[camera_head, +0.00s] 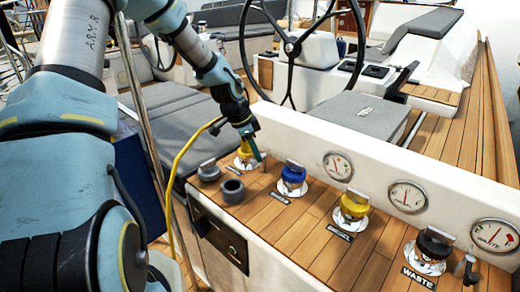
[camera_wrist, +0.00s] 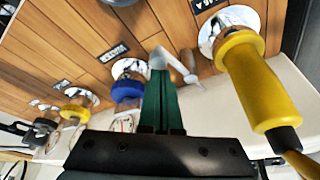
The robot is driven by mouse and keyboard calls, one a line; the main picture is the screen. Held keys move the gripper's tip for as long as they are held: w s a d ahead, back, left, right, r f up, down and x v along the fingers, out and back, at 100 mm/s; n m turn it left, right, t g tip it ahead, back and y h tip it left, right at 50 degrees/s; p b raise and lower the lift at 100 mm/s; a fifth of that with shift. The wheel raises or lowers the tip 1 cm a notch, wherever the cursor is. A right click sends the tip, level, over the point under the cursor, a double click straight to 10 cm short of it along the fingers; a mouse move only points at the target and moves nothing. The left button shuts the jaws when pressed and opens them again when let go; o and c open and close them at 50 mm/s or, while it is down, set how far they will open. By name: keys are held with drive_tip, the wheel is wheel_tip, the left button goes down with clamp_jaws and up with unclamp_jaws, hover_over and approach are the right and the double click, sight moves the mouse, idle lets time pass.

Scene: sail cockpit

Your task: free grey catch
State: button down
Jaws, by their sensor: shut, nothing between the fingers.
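In the wrist view, a small light grey lever (camera_wrist: 180,67), which looks like the catch, sits on the teak between the blue cap (camera_wrist: 126,91) and the yellow plug (camera_wrist: 258,82) in its chrome flange. My gripper (camera_wrist: 160,72) is shut and empty. Its green fingertips overlap the lever's left end in the picture; I cannot tell whether they touch. In the head view, my gripper (camera_head: 257,157) points down beside the leftmost yellow fitting (camera_head: 244,148). I cannot make out the lever there.
A yellow hose (camera_head: 181,160) hangs left of the gripper. A grey ring (camera_head: 232,192) and a grey cap (camera_head: 208,171) stand nearby. The blue cap (camera_head: 293,175), a yellow cap (camera_head: 354,205) and a black cap (camera_head: 433,245) line the teak. A white wall with gauges (camera_head: 338,166) rises behind.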

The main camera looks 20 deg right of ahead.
drive_tip(key=shift+d, duration=0.1)
drive_tip(key=shift+w+d, duration=0.5)
drive_tip(key=shift+d, duration=0.05)
wheel_tip(320, 180, up, 10)
drive_tip(key=b, duration=0.1)
drive_tip(key=shift+d+f, duration=0.2)
drive_tip(key=shift+d, duration=0.1)
idle(0.6)
drive_tip(key=shift+a, duration=0.1)
